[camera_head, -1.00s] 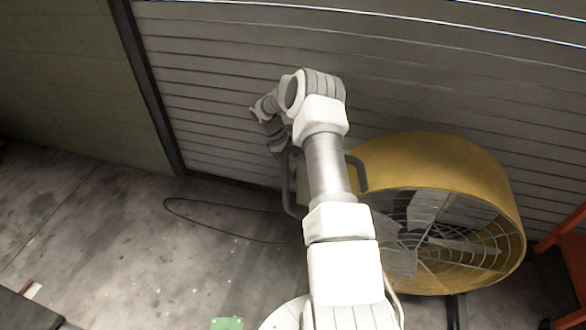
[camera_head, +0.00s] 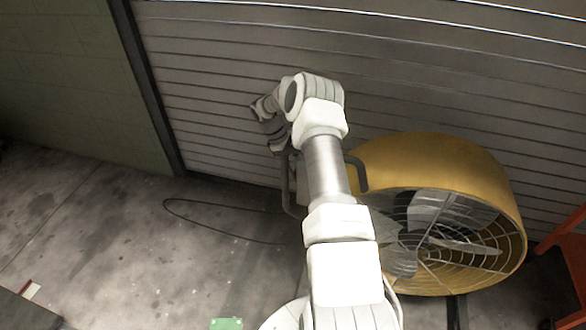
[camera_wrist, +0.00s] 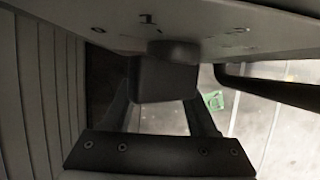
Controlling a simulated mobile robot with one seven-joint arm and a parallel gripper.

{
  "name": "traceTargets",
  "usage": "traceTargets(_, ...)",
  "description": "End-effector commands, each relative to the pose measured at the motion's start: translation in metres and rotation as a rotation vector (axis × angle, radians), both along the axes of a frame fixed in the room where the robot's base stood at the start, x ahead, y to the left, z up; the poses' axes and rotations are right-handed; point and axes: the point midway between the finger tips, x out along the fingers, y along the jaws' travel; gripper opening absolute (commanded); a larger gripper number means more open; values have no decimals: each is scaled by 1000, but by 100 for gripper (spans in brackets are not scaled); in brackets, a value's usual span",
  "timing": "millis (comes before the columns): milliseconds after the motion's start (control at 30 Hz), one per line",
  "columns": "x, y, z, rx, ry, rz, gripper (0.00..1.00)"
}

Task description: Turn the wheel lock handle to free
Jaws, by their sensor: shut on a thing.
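The wheel lock handle (camera_wrist: 166,76) shows in the wrist view as a dark, blocky knob under the edge of a grey panel (camera_wrist: 225,30). My gripper (camera_wrist: 165,98) has its two dark fingers on either side of this block and is shut on it. In the head view my gripper (camera_head: 278,140) is at the far end of my arm, low by the shutter, partly covered by my wrist. The handle is hidden there behind my arm.
A large yellow drum fan (camera_head: 425,155) stands right of my arm. The slatted shutter (camera_head: 400,60) is close behind. A black cable (camera_head: 200,223) lies on the floor at left, where the concrete is mostly clear.

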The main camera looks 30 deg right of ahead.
Motion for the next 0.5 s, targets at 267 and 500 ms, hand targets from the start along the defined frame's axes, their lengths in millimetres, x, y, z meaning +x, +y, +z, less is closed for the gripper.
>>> traceTargets(267, 4, -5, -5, 97, 88, -4, 3)
traceTargets(500, 5, -6, -2, 156, 135, -1, 3)
